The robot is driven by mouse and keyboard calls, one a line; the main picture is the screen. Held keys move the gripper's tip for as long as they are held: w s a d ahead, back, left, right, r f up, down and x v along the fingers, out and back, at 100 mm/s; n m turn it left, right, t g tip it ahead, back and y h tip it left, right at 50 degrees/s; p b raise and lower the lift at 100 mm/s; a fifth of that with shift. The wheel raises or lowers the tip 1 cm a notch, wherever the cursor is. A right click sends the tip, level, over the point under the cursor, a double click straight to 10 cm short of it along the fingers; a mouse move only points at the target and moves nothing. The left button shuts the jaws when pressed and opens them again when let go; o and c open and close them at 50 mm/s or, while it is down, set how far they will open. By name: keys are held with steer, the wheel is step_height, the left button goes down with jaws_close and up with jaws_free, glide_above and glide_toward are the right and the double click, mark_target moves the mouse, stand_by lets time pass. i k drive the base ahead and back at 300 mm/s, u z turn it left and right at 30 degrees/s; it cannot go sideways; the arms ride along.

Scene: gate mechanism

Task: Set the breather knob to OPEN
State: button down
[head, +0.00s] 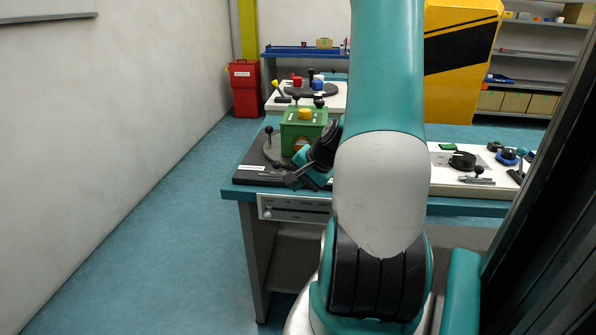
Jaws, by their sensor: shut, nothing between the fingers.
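My gripper (289,183) is shut and empty, low over the left part of the blue-topped table, close in front of the green box. A grey control panel (296,209) is fixed to the table's front edge, below my gripper. It has a small knob (268,212) at its left end and markings too small to read. The green box (303,127) has a yellow button (305,114) on top and black ball-topped levers around it. I cannot tell for certain which part is the breather knob, nor its setting. My arm hides the middle of the table and the panel's right end.
A white board (474,182) with black and blue fittings lies on the table's right side. Behind stand a red bin (244,88), a second bench with levers, a yellow cabinet (459,75) and shelves. Floor (150,240) is clear at left; a dark frame (545,225) borders the right.

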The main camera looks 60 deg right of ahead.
mark_target(304, 114)
steer(key=z, duration=1.5)
